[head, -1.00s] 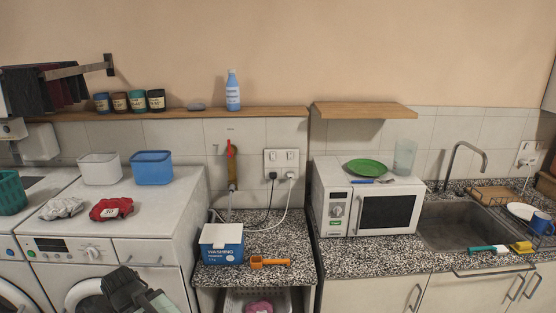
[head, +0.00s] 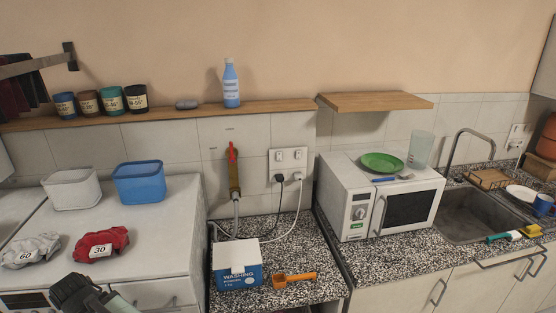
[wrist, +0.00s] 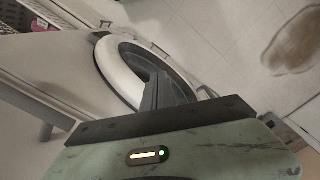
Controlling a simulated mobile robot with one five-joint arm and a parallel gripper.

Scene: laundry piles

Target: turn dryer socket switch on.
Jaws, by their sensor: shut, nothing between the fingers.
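A white double wall socket (head: 288,160) is on the tiles above the speckled counter, in the middle of the head view. It has two rocker switches near its top. A black plug (head: 279,178) is in its left outlet and a white plug (head: 297,176) in its right one. Which plug is the dryer's, and the switch positions, I cannot tell. My gripper (head: 76,287) is at the lower left of the head view, before the white machine, far from the socket. In the wrist view my gripper (wrist: 158,88) is shut and empty, with a round machine door behind it.
A washing powder box (head: 237,266) and an orange scoop (head: 294,280) sit on the counter below the socket. A red-handled tap (head: 233,170) is left of the socket. A microwave (head: 370,205) stands to the right. A wooden shelf (head: 180,114) runs above.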

